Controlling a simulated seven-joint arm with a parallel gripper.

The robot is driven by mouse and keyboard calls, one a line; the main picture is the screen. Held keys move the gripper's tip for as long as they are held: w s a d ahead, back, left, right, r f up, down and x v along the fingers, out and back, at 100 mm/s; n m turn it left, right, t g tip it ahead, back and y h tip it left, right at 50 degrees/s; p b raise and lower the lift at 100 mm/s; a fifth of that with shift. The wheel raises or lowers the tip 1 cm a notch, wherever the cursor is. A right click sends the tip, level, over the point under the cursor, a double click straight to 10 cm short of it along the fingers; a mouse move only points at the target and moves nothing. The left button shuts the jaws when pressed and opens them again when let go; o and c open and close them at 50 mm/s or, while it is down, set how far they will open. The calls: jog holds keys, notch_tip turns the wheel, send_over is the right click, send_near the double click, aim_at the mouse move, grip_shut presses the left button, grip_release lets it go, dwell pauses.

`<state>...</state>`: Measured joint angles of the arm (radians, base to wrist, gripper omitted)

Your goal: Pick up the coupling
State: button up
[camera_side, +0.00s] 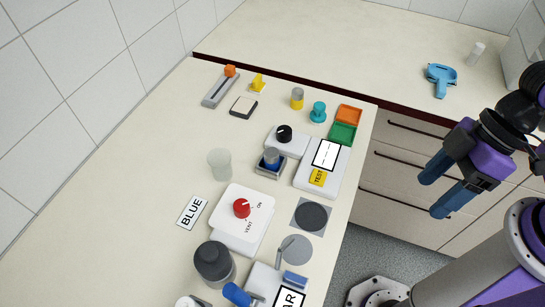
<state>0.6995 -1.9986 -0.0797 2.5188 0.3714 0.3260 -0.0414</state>
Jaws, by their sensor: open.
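I cannot tell for sure which thing is the coupling. A small grey and yellow cylinder (297,98) stands upright near the counter's far end and may be it.
A teal knob (318,112), orange tray (348,115) and green tray (342,133) stand near the right edge. A white panel with a red knob (241,208), a clear cup (220,164) and a dark grey cylinder (214,264) stand nearer. The counter's left side is clear.

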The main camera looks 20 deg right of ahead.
jog(key=w+a+f+m+t+y, duration=0.2)
jog(key=a+f+m+t+y, duration=0.1)
jog(key=a, duration=0.5)
jog(key=m+t, duration=0.2)
jog(key=t, duration=0.6)
send_near(277, 155)
jog(key=shift+h, duration=0.3)
jog(key=shift+f+x, duration=0.25)
jog(key=shift+x, duration=1.9)
jog(key=shift+a+r+x, duration=0.1)
jog(key=shift+r+x, duration=0.1)
jog(key=shift+x, duration=1.15)
jog(key=shift+a+r+x, duration=0.1)
jog(key=shift+r+x, duration=0.05)
jog(key=shift+x, duration=1.15)
grip_shut()
